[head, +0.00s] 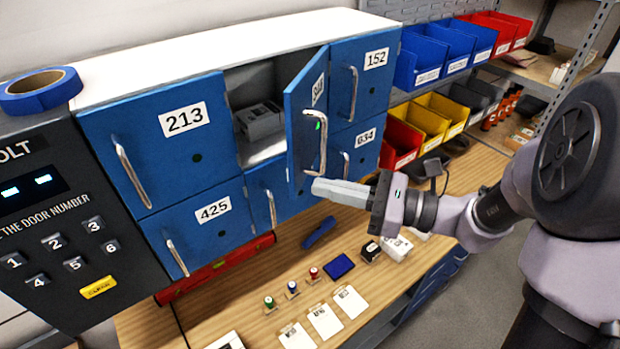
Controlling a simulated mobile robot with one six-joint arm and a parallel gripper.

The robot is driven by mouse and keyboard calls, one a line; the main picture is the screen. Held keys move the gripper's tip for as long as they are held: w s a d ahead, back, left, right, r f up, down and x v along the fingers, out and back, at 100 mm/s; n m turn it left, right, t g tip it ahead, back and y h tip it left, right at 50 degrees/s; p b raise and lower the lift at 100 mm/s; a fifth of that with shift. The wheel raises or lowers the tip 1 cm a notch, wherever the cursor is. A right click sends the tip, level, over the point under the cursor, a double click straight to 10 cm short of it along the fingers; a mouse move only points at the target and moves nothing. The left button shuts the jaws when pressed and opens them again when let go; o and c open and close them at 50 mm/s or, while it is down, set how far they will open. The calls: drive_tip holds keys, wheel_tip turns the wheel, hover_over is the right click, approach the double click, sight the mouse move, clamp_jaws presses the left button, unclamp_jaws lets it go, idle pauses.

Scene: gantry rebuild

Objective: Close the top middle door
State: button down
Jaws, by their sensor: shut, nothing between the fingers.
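The top middle door (304,122) is blue with a pale handle and a partly hidden number label. It stands swung open, hinged on its right side, with a small green light near the handle. Behind it the top middle compartment (252,82) shows a dark grey object (260,121) inside. My gripper (318,187) is shut and empty. It points left, just below the lower end of the open door's handle in the picture; I cannot tell whether it touches the door.
Doors 213 (165,140), 425 (200,228), 152 (364,75) and 034 (355,150) are shut. A keypad panel (55,215) stands at left. Blue tape (40,90) lies on top. Stamps and cards (325,321) lie on the wooden bench below. Coloured bins (400,140) stand at right.

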sight(295, 182)
drive_tip(key=x, duration=0.2)
drive_tip(key=shift+a, duration=0.3)
drive_tip(key=shift+w+a+p, duration=0.3)
drive_tip(key=shift+a, duration=0.05)
drive_tip(key=shift+s, duration=0.1)
drive_tip(key=shift+a, duration=0.45)
drive_tip(key=shift+w+d+b+x, duration=0.1)
drive_tip(key=shift+w+x, duration=0.15)
drive_tip(key=shift+x, duration=1.4)
drive_tip(key=shift+w+d+b+x, duration=0.1)
drive_tip(key=shift+w+b+x, duration=0.1)
drive_tip(key=shift+x, duration=1.5)
drive_tip(key=shift+w+d+b+x, duration=0.1)
drive_tip(key=shift+w+x, duration=0.15)
drive_tip(key=shift+x, duration=1.4)
